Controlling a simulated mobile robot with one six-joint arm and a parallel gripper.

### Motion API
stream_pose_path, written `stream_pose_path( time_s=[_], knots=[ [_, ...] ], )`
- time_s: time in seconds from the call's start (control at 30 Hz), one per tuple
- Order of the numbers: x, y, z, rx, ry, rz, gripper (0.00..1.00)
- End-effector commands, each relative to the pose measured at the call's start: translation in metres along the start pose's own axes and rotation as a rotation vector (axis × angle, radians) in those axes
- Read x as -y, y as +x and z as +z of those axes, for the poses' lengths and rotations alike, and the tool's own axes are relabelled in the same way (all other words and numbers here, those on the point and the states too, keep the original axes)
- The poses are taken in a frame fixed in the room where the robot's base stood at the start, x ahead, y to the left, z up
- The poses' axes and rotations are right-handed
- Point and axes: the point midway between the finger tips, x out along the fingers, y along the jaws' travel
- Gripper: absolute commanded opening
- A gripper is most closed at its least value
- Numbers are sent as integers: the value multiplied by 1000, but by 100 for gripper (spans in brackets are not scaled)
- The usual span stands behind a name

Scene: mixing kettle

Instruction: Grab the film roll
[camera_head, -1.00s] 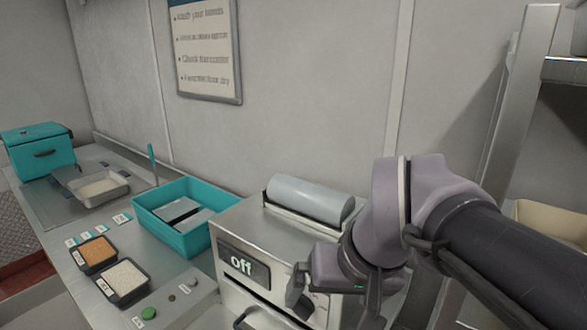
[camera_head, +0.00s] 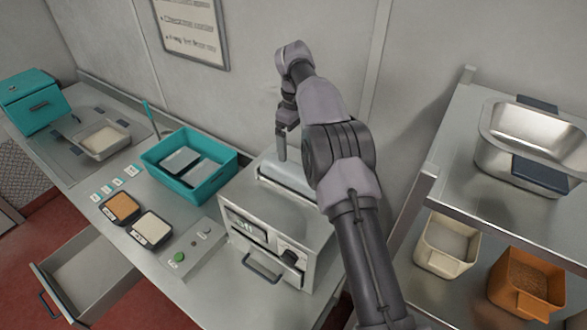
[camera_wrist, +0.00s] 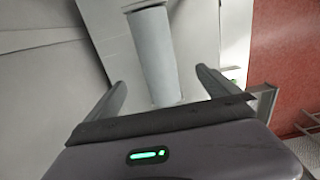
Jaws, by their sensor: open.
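The film roll (camera_head: 290,177) is a light grey cylinder lying on top of the metal machine (camera_head: 262,228). My arm hides part of it in the head view. In the wrist view the film roll (camera_wrist: 153,55) shows lengthwise between my two fingers, with visible gaps on both sides. My gripper (camera_head: 281,148) is above the roll's left part in the head view, pointing down. In the wrist view my gripper (camera_wrist: 160,80) is open and holds nothing.
A teal bin (camera_head: 165,153) stands left of the machine, with a button panel (camera_head: 190,244) in front of it. A drawer (camera_head: 85,275) stands open at lower left. A shelf with a metal pan (camera_head: 535,135) and tubs is at right. The wall is close behind.

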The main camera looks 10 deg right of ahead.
Motion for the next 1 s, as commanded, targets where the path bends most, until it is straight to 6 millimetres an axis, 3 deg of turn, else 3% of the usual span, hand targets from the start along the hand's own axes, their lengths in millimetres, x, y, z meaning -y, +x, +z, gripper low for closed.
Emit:
stream_pose_path(
  time_s=[0.03,0.2,0.43,0.6,0.7,0.9,1.0],
  knots=[
    [1,23,1,3,0,-5,100],
    [1,67,0,2,1,-4,100],
    [-1,97,-1,1,2,-2,100],
    [-5,129,-4,0,2,-2,100],
    [-5,140,-4,-1,3,0,100],
    [-5,142,-4,-1,3,0,100],
    [-5,141,-4,-2,3,0,80]
  ],
)
